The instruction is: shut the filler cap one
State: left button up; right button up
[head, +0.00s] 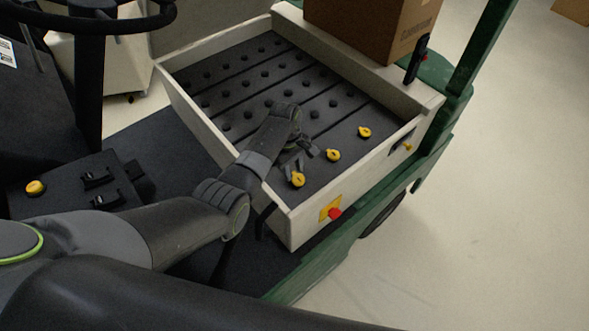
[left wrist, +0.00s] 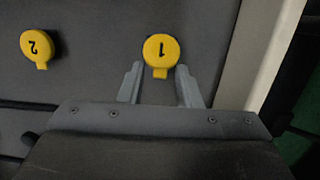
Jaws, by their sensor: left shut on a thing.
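Filler cap one (head: 298,180) is a round yellow cap with a small tab, on the dark deck of the cart near its front corner. In the left wrist view the cap (left wrist: 161,48) shows an upside-down "1", with its tab toward me. My left gripper (head: 293,171) is at this cap, and its fingers (left wrist: 160,76) are shut on the tab from both sides. I cannot tell from these views whether the cap sits fully down. My right gripper is not in view.
Cap two (head: 333,155) also shows in the left wrist view (left wrist: 36,45). A third yellow cap (head: 364,132) lies beyond it. A pale wall (head: 352,180) edges the deck, with a red button (head: 335,213) outside. A cardboard box (head: 370,25) stands at the back.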

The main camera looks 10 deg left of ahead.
pick_arm(q)
jog(key=shift+w+a+f+h+b, duration=0.15)
jog(key=shift+a+f+h+b, duration=0.1)
jog(key=shift+f+h+b, duration=0.1)
jog(key=b, duration=0.1)
jog(key=f+g+h+b, duration=0.1)
jog(key=b, duration=0.1)
jog(key=g+h+b, duration=0.1)
jog(key=shift+w+a+f+h+b, duration=0.25)
jog(key=shift+a+b, duration=0.05)
jog(key=shift+b, duration=0.05)
jog(key=shift+a+f+g+h+b, duration=0.1)
jog(key=shift+g+h+b, duration=0.45)
jog(key=shift+b, duration=0.55)
jog(key=o, duration=0.9)
jog(key=shift+o, duration=0.2)
jog(key=shift+w, duration=0.1)
